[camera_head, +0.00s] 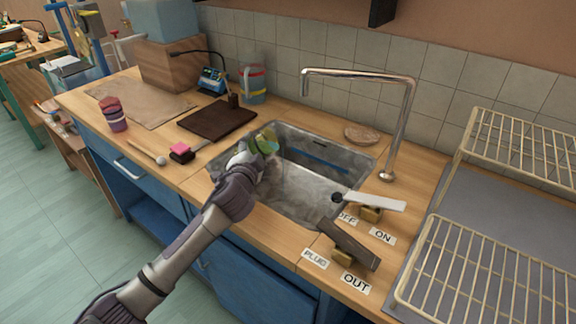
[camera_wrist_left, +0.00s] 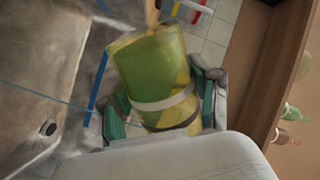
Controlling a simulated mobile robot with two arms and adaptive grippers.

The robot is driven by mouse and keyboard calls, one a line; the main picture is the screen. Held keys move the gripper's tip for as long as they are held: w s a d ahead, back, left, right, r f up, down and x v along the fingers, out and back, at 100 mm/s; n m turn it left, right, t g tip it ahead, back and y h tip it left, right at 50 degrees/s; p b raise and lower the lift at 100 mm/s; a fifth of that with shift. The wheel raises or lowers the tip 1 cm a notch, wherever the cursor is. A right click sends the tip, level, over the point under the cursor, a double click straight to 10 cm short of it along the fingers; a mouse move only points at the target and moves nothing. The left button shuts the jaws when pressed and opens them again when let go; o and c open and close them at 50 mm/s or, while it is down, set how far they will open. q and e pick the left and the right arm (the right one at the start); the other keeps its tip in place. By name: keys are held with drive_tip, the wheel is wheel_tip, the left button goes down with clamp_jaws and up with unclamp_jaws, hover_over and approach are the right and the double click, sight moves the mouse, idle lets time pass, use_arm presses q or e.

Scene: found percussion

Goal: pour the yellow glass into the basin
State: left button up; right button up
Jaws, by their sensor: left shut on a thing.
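The yellow glass (camera_wrist_left: 155,75) is a yellow-green see-through tumbler with pale and dark bands. In the head view the glass (camera_head: 266,141) is tilted over the left end of the metal basin (camera_head: 310,190). My left gripper (camera_head: 255,150) is shut on the glass; its green-padded fingers (camera_wrist_left: 165,118) lie on both sides of it in the wrist view. The basin's grey floor and dark drain hole (camera_wrist_left: 48,128) show in the wrist view. My right gripper is not in view.
A chrome tap (camera_head: 401,120) arches over the basin from the back right. Levers labelled OFF, ON, PLUG and OUT (camera_head: 355,283) stand on the counter at the front right. A wire rack (camera_head: 470,270) is farther right. A dark board (camera_head: 209,120) lies left of the basin.

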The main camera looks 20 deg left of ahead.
use_arm(q)
drive_tip(key=shift+f+m, duration=0.15)
drive_tip(key=shift+m, duration=0.55)
idle(0.5)
drive_tip(key=shift+f+m+y+p, duration=0.25)
drive_tip(key=shift+m+y+p, duration=0.05)
drive_tip(key=shift+m+p, duration=0.45)
idle(0.5)
drive_tip(key=shift+w+d+r+m+p, duration=0.2)
drive_tip(key=shift+d+r+m+p, duration=0.45)
drive_tip(key=shift+p, duration=0.5)
idle(0.3)
drive_tip(key=shift+d+r+m+g+p, duration=0.3)
drive_tip(key=shift+m+p, duration=0.6)
drive_tip(key=shift+p, duration=0.25)
idle(0.4)
